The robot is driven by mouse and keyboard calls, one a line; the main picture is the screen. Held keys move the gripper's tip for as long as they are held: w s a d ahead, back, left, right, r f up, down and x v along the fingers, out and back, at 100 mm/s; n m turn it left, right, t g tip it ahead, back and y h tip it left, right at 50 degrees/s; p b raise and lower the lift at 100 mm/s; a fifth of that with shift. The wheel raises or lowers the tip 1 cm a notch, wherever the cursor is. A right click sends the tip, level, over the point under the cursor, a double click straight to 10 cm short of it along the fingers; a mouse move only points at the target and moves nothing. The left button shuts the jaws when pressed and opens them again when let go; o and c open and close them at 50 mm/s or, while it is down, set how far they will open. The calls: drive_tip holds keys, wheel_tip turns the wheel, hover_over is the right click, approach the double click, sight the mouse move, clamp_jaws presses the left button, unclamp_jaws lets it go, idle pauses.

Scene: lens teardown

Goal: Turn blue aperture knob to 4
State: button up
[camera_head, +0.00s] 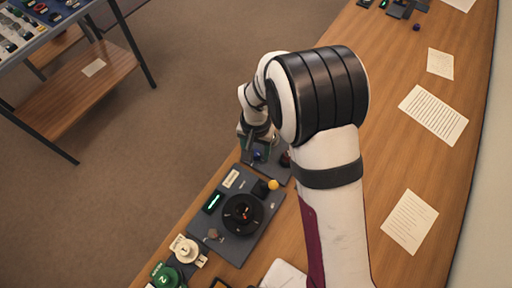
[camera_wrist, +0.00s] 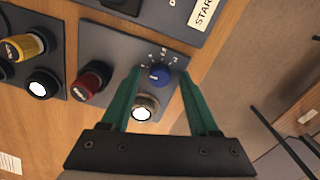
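The blue aperture knob (camera_wrist: 159,74) stands on a dark grey panel (camera_wrist: 115,45) in the wrist view, with small white marks around part of its edge. A small light line shows on the knob's face, but the numbers are too small to read surely. In the head view the blue knob (camera_head: 258,155) shows just below my gripper (camera_head: 255,142). In the wrist view my gripper (camera_wrist: 161,78) is open, its two green fingers apart on either side of the knob with visible gaps. I cannot tell how far above the knob the fingertips are.
Beside the blue knob are a dark red knob (camera_wrist: 91,83) and a round lamp-like part (camera_wrist: 144,108) between the fingers. A yellow knob (camera_wrist: 24,46) is farther left. In the head view a panel with a black dial (camera_head: 243,214) lies nearer. Paper sheets (camera_head: 434,114) lie right.

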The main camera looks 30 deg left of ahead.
clamp_jaws()
drive_tip(key=shift+m, duration=0.3)
drive_tip(key=m, duration=0.3)
drive_tip(key=shift+m, duration=2)
drive_tip(key=shift+o, duration=0.5)
unclamp_jaws()
